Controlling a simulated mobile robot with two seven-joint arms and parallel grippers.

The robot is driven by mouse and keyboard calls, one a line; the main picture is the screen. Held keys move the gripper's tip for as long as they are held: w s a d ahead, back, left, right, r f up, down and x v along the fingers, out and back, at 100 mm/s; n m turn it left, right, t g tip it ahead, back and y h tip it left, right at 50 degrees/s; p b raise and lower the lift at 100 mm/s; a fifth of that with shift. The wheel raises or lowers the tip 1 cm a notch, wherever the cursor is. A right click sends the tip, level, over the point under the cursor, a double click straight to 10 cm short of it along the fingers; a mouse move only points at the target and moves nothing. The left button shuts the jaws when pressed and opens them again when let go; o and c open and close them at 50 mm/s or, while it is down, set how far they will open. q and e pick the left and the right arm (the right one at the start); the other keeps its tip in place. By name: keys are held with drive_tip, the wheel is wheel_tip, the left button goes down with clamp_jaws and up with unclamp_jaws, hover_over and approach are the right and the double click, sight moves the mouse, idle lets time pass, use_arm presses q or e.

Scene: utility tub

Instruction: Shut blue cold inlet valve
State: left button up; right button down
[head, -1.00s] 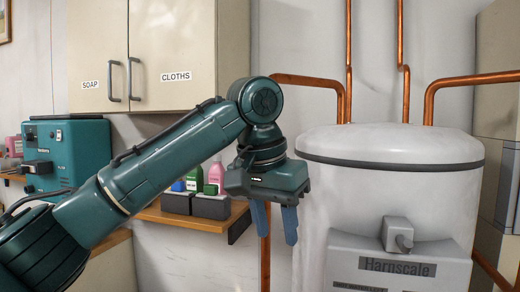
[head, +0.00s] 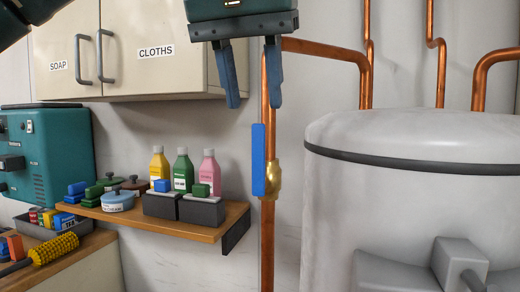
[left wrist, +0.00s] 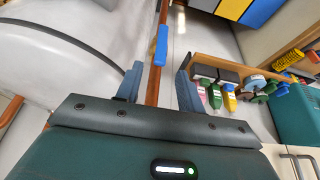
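The blue valve handle (head: 258,160) is a flat upright bar beside the brass valve body (head: 273,179) on a vertical copper pipe (head: 267,235). The handle runs in line with the pipe. My left gripper (head: 253,106) points down above the handle, its two fingers apart and empty. In the left wrist view the blue handle (left wrist: 161,46) lies beyond the fingertips, roughly between the lines of the two fingers of the gripper (left wrist: 159,70). The fingers do not appear to touch it. My right gripper is not in view.
A white tank (head: 410,135) stands close on the right. A wooden shelf (head: 205,234) with bottles and boxes is left of the pipe. A wall cupboard (head: 130,40) hangs at upper left. The wall between shelf and tank is clear around the valve.

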sight(260, 142)
use_arm(q)
drive_tip(key=b+x, duration=0.1)
drive_tip(key=x, duration=0.7)
drive_tip(key=shift+r, duration=0.1)
clamp_jaws()
idle(0.4)
